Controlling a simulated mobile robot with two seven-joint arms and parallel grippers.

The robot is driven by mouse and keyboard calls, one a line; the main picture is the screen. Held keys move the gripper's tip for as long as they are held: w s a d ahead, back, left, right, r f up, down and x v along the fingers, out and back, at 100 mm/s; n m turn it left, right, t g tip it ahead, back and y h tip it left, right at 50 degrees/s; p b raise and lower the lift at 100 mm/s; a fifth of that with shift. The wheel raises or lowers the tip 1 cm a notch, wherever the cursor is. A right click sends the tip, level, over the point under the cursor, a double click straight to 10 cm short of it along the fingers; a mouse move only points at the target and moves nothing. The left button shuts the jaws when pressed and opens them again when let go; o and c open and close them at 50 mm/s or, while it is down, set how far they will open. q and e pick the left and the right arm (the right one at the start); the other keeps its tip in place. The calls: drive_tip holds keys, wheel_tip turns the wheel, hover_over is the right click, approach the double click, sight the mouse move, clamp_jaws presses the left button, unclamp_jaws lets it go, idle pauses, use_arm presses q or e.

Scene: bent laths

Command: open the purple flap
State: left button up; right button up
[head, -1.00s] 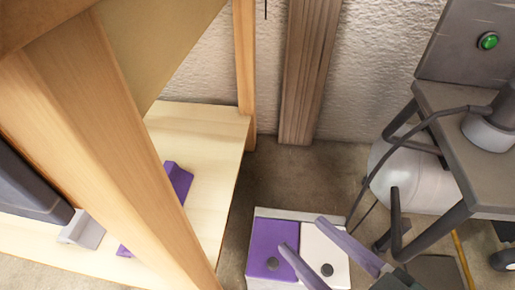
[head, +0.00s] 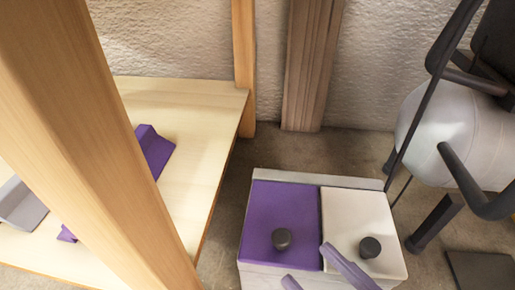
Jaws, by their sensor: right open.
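The purple flap (head: 284,205) is the left lid of a low pale box (head: 258,276) on the floor. It lies flat and closed, with a dark round knob (head: 282,239) near its front edge. My right gripper (head: 306,263) is open and empty at the front of the box, seen from above. One grey-purple finger crosses the front of the white flap, its tip near the seam and to the right of the purple flap's knob. The other finger's tip shows at the bottom edge, below that knob. Its height over the box is hard to tell. My left gripper is not in view.
A white flap (head: 360,212) with its own dark knob (head: 370,247) lies closed on the right. A wooden post (head: 110,150) and pale shelf (head: 195,170) with a purple piece (head: 155,150) stand left. A grey-white tank (head: 460,135) with dark legs stands right.

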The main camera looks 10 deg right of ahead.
sight(288, 243)
drive_tip(key=b+x, duration=0.2)
drive_tip(key=x, duration=0.5)
drive_tip(key=shift+c, duration=0.4)
clamp_jaws()
idle(0.8)
